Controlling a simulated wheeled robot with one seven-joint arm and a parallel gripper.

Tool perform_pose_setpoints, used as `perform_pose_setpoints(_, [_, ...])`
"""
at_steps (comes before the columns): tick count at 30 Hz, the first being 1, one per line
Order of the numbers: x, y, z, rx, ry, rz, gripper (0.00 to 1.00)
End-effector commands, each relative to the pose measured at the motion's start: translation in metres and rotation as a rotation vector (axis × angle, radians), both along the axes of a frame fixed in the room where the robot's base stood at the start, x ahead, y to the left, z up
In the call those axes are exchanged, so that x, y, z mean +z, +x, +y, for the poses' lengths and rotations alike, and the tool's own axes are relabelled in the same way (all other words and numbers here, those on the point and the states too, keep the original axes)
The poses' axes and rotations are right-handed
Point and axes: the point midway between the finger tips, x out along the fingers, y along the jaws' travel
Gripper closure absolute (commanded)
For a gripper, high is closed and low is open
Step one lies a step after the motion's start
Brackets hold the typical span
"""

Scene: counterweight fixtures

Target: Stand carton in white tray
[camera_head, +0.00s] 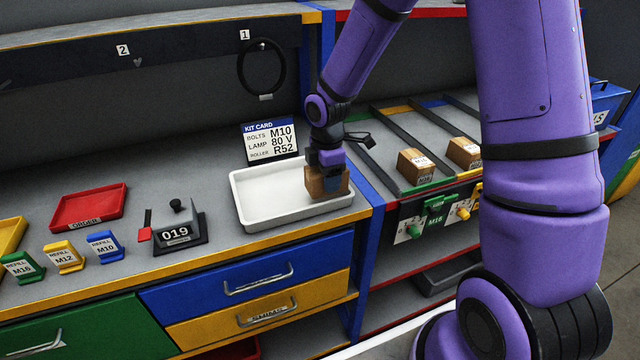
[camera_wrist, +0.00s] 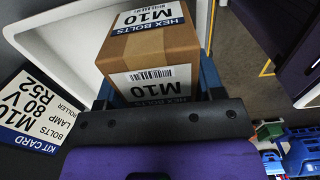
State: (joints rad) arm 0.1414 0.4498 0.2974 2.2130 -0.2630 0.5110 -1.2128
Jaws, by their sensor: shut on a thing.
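A brown carton (camera_head: 322,184) is in my gripper (camera_head: 328,172), over the right part of the white tray (camera_head: 262,222). In the wrist view the carton (camera_wrist: 165,62) carries labels reading "M10" and "HEX BOLTS", and my gripper's fingers (camera_wrist: 155,85) are shut on its sides. The white tray (camera_wrist: 75,45) shows around and behind it in the wrist view. The carton looks upright and within the tray's outline. Its base is hidden in part, so I cannot tell whether it touches the tray floor. The tray is otherwise empty.
A kit card (camera_head: 270,142) reading M10, 80 V, R52 stands behind the tray. A scale reading 019 (camera_head: 178,235), a red tray (camera_head: 88,208) and several refill tags lie to the left. Two cartons (camera_head: 415,166) (camera_head: 463,152) sit in lanes to the right, past a blue post.

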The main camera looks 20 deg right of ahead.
Motion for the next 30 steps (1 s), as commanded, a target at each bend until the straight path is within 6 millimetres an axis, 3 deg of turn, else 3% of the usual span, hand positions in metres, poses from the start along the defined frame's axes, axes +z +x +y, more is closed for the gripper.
perform_pose_setpoints(6, [-0.002, 0.018, 0.008, 0.0, 0.0, -0.001, 0.75])
perform_pose_setpoints(17, [-0.036, 0.018, 0.009, 0.001, 0.0, 0.001, 0.75])
perform_pose_setpoints(28, [-0.039, 0.018, 0.008, 0.0, 0.0, 0.0, 0.75])
perform_pose_setpoints(29, [-0.04, 0.018, 0.008, 0.0, 0.0, 0.0, 0.36])
perform_pose_setpoints(30, [-0.04, 0.018, 0.008, -0.001, 0.0, 0.0, 0.27])
